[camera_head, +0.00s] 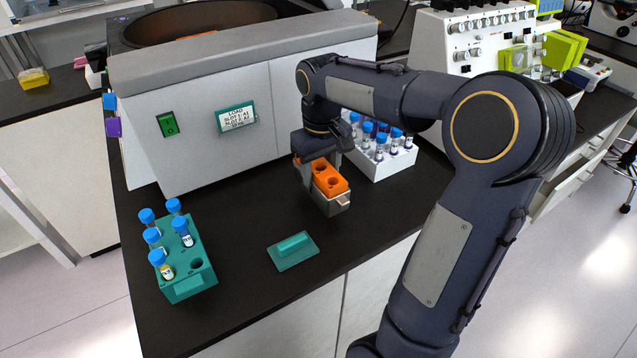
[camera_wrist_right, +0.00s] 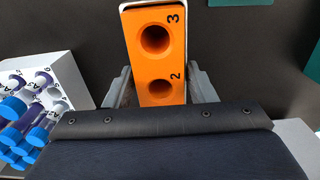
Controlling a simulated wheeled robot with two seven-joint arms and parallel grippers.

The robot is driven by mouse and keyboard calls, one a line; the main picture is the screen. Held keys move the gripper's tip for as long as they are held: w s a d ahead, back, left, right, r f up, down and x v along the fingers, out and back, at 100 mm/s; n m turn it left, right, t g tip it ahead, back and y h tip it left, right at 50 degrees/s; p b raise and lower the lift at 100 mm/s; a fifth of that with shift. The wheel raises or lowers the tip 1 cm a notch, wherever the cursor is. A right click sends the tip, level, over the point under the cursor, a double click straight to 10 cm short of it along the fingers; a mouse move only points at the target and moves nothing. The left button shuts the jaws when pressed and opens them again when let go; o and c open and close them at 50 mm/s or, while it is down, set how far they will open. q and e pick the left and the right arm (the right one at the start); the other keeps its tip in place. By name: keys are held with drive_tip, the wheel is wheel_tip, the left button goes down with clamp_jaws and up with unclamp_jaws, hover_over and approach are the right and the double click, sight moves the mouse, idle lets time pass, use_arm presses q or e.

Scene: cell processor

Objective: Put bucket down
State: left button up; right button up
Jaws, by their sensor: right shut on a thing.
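The bucket (camera_head: 337,203) is a grey metal holder with an orange insert (camera_head: 330,180) that has round holes. In the right wrist view the insert (camera_wrist_right: 156,62) shows two empty holes marked 2 and 3. My right gripper (camera_wrist_right: 160,88) is shut on the bucket, one finger on each side. In the head view my right gripper (camera_head: 318,165) reaches down onto the bucket from behind. The bucket looks upright, at or just above the black bench top (camera_head: 240,215); I cannot tell whether it touches. My left gripper is not in view.
A white rack (camera_head: 385,168) of blue-capped tubes stands close right of the bucket. A teal lid-like piece (camera_head: 293,251) lies in front. A teal rack (camera_head: 190,280) with several blue-capped tubes is at left. The white centrifuge (camera_head: 215,150) stands behind. Bench between is clear.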

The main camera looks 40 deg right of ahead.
drive_tip(key=shift+f, duration=1.75)
drive_tip(key=o, duration=1.5)
drive_tip(key=shift+f, duration=0.15)
wheel_tip(320, 180, up, 12)
drive_tip(key=s+a+f+t+y, duration=0.2)
drive_tip(key=s+a+f, duration=0.2)
drive_tip(key=s+a, duration=0.3)
drive_tip(key=s+a+f+t+y, duration=0.1)
drive_tip(key=s+a+f+t, duration=0.2)
drive_tip(key=s, duration=0.8)
drive_tip(key=a+f+p, duration=0.1)
drive_tip(key=a+f, duration=0.1)
drive_tip(key=a, duration=0.2)
drive_tip(key=shift+f+m+t+y, duration=0.2)
drive_tip(key=shift+m+t+y, duration=0.1)
drive_tip(key=shift+y, duration=0.1)
drive_tip(key=shift+a, duration=0.1)
